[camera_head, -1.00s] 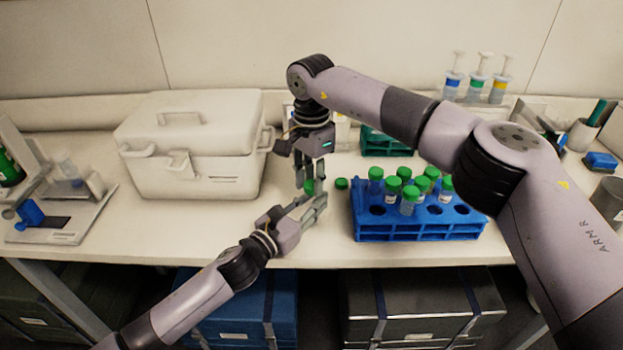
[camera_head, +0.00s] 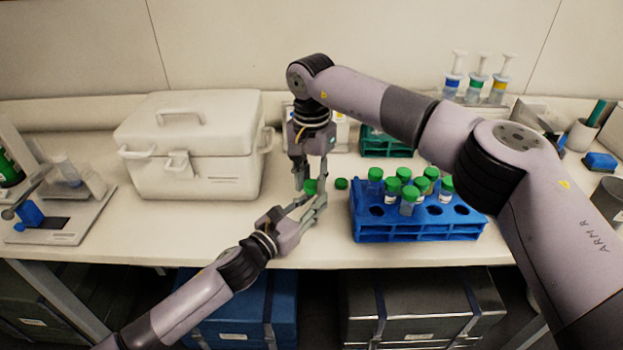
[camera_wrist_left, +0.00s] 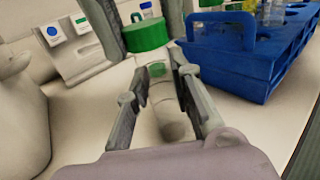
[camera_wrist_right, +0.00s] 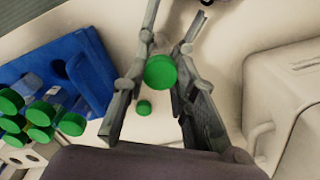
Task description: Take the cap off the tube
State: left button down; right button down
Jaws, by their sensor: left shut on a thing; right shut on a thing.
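A clear tube (camera_wrist_left: 168,105) stands between the fingers of my left gripper (camera_head: 311,203), which is shut on it from the front. A green cap (camera_head: 310,187) is at the tube's upper end; it also shows in the left wrist view (camera_wrist_left: 147,37) and right wrist view (camera_wrist_right: 160,72). My right gripper (camera_head: 309,180) points straight down from above and is shut on this cap. Whether the cap still touches the tube's rim I cannot tell. The fingers of both grippers hide much of the tube in the head view.
Another small green-capped item (camera_head: 341,183) is just right of the grippers. A blue rack (camera_head: 420,233) with several green-capped tubes is further right. A white cooler box (camera_head: 190,150) stands at left. A green rack (camera_head: 386,148) is behind.

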aim_at(312, 184)
jog(key=shift+r, duration=1.05)
jog(key=shift+r, duration=2)
pick_arm(q)
jog(key=c, duration=1.3)
grip_release()
jog(key=shift+c, duration=0.2)
